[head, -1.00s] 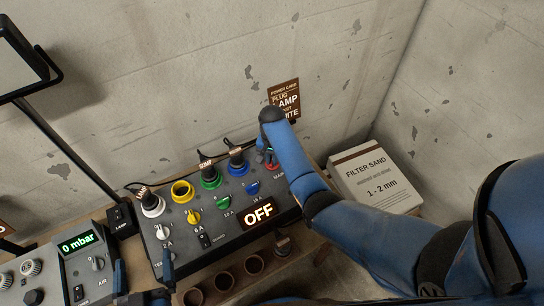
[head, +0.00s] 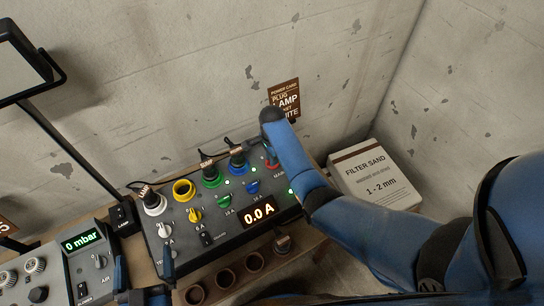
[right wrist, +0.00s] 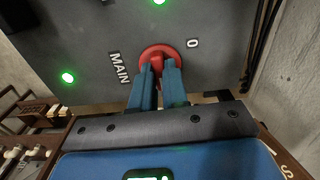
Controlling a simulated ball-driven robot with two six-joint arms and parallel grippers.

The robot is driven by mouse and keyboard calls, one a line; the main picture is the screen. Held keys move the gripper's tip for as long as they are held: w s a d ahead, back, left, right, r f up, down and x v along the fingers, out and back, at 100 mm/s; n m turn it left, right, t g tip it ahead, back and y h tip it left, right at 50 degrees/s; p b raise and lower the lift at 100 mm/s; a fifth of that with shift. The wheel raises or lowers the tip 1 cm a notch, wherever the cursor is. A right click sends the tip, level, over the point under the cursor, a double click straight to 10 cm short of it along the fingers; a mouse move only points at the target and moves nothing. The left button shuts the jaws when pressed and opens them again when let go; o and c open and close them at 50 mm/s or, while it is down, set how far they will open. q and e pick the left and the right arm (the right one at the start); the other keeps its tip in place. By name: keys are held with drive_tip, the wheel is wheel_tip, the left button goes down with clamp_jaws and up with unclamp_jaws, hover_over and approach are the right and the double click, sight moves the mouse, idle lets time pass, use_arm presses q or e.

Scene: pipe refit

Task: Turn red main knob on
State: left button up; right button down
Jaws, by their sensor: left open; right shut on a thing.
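The red main knob (right wrist: 152,51) is on the dark power panel (right wrist: 95,25), beside the labels MAIN and 0. My right gripper (right wrist: 159,80) is shut on the knob, one blue finger on each side of its grip. In the head view my right arm mostly hides the knob; only a red bit shows. The panel's display (head: 258,215) reads 0.0 A. Green lights (right wrist: 68,77) glow on the panel. My left gripper (head: 144,275) is open and empty at the panel's lower left corner.
The panel carries white, yellow, green and blue sockets, several with plugs, and smaller coloured knobs. An air unit (head: 83,262) reading 0 mbar stands at left. Round holders (head: 255,262) line the front. A filter sand box (head: 376,176) is at right by the wall.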

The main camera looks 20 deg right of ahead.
drive_tip(key=shift+w+r, duration=0.1)
idle(0.3)
drive_tip(key=c, duration=1.1)
unclamp_jaws()
drive_tip(key=shift+c, duration=0.2)
wheel_tip(320, 180, up, 11)
drive_tip(key=b, duration=0.1)
drive_tip(key=shift+b, duration=0.35)
drive_tip(key=shift+d, duration=0.1)
